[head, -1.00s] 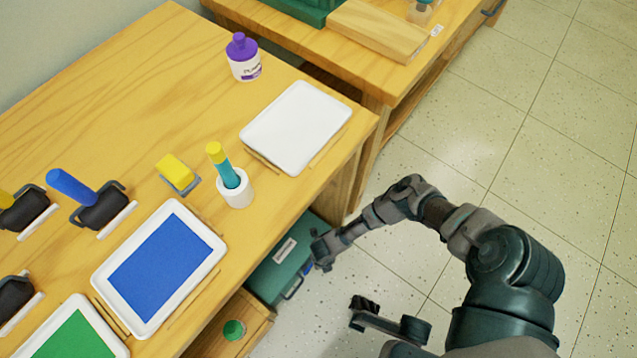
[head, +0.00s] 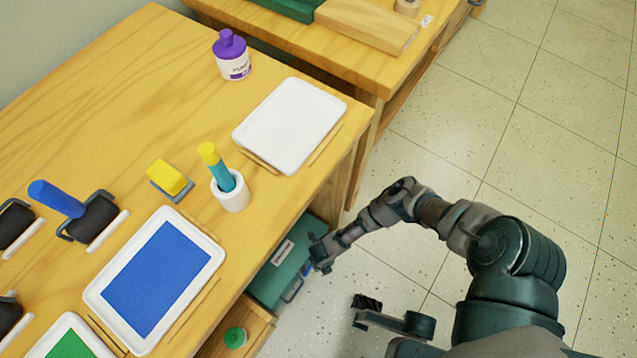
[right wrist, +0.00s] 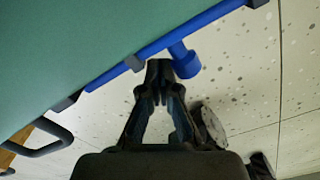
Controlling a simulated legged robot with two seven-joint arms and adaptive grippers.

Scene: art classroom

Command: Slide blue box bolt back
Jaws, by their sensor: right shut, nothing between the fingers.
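A teal-green box (head: 277,267) with a pale label and a dark handle sits under the table's right side. Its blue bolt (right wrist: 213,19) is a rod running along the box's edge in the right wrist view, through dark brackets. A blue knob (right wrist: 184,60) sticks out from the rod. My right gripper (right wrist: 160,68) is shut and empty, its tips just left of the knob, seemingly touching or very close to it. In the head view the right gripper (head: 320,260) is at the box's right side and hides most of the bolt. My left gripper is out of view.
The wooden table (head: 120,100) above the box holds paint trays, rollers, a yellow sponge (head: 168,177), a white cup (head: 231,193) and a purple-capped bottle (head: 232,58). Speckled floor (head: 480,130) lies clear to the right.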

